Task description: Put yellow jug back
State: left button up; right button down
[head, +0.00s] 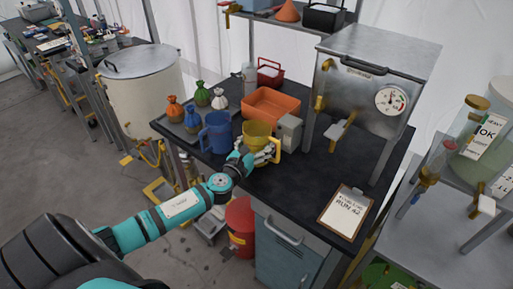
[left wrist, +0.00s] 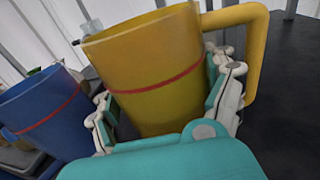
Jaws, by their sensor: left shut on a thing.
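The yellow jug (head: 256,136) has a red band and a handle on its right side. It is at the black table's front part, just right of the blue jug (head: 217,133). My left gripper (head: 262,152) is shut around the body of the yellow jug, below its rim. In the left wrist view the jug (left wrist: 152,75) stands between the fingers of the gripper (left wrist: 168,110), slightly tilted in the picture. The jug's base is hidden, so I cannot tell whether it touches the table. The blue jug also shows in the left wrist view (left wrist: 45,115). My right gripper is not in view.
An orange bin (head: 272,106) and a grey box (head: 289,132) stand behind the yellow jug. Several small tied bags stand on a tray at the left. A metal oven (head: 372,95) is at the right. A clipboard (head: 346,211) lies front right. Bare black tabletop (head: 290,190) lies between.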

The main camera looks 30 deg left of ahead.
pick_arm(q)
jog(key=shift+f, duration=0.8)
jog(key=shift+f+b, duration=0.2)
jog(key=shift+b, duration=0.1)
jog(key=o, duration=1.5)
